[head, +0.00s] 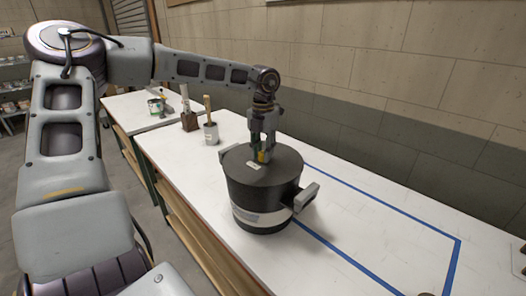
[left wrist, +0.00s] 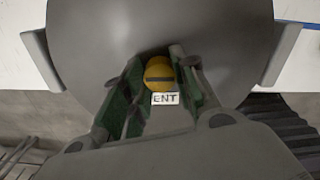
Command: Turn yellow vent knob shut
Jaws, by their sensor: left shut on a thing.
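The yellow vent knob (left wrist: 159,73) sits on the dark lid of a black bucket (head: 262,204) with grey side handles. A dark slot runs across the knob, level in the left wrist view. A white label (left wrist: 165,99) reading "ENT" lies beside it, its first letter hidden or cut off. My left gripper (head: 262,157) points down over the lid and is shut on the knob, with green finger pads on either side of it. The knob is mostly hidden by the fingers in the head view. My right gripper is not in view.
The bucket stands on a long white table (head: 345,222) marked with a blue tape outline (head: 385,211). A container with a brush (head: 211,132) and a brown block holder (head: 189,121) stand behind it at left. Inside the tape is mostly clear.

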